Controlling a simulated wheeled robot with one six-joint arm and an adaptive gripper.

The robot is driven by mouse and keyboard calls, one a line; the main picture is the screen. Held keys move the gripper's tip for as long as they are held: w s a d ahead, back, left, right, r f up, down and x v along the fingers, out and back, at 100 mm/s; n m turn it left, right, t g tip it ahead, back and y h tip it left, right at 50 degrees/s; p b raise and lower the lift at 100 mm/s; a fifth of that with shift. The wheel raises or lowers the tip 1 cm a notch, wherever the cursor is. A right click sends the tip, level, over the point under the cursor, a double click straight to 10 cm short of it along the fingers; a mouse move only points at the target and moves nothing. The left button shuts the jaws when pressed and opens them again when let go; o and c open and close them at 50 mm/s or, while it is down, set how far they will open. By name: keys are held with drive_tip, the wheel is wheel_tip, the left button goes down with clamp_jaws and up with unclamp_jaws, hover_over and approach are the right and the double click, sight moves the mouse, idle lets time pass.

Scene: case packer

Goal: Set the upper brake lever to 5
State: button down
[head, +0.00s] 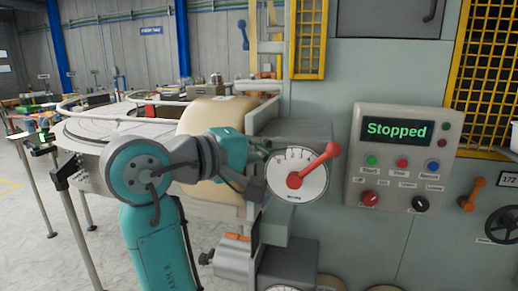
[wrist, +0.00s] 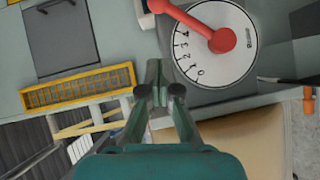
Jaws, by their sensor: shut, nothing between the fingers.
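The upper brake lever (head: 320,162) is red, with its hub on a white round dial (head: 288,163). In the head view it points up and right, its knob past the dial's rim. In the wrist view the lever (wrist: 185,22) lies just beyond the mark 4 on the dial (wrist: 240,65); marks 0 to 4 are readable, and any mark under the lever is hidden. My gripper (wrist: 155,75) is shut and empty, apart from the lever. In the head view my gripper (head: 262,150) is at the dial's left edge, partly hidden by my arm.
A control panel (head: 408,160) reading "Stopped" is right of the lever. A lower dial (head: 285,288) is cut off at the bottom edge. An orange handle (head: 473,193) and black handwheel (head: 503,224) are far right. A rounded beige body (head: 213,118) stands behind my arm.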

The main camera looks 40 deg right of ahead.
sight(326, 150)
drive_tip(key=d, duration=0.5)
drive_tip(key=shift+w+f, duration=0.1)
drive_tip(key=shift+f, duration=0.15)
drive_tip(key=shift+s+d+f, duration=0.15)
drive_tip(key=shift+s+d, duration=0.35)
drive_tip(key=shift+d, duration=0.1)
drive_tip(key=shift+s+d+f, duration=0.15)
drive_tip(key=shift+s+d, duration=0.35)
drive_tip(key=shift+d, duration=0.1)
drive_tip(key=shift+s+d, duration=0.25)
drive_tip(key=shift+s, duration=0.05)
drive_tip(key=shift+f, duration=0.1)
drive_tip(key=shift+s+d+f, duration=0.2)
drive_tip(key=shift+s+d, duration=0.25)
drive_tip(key=shift+s, duration=0.05)
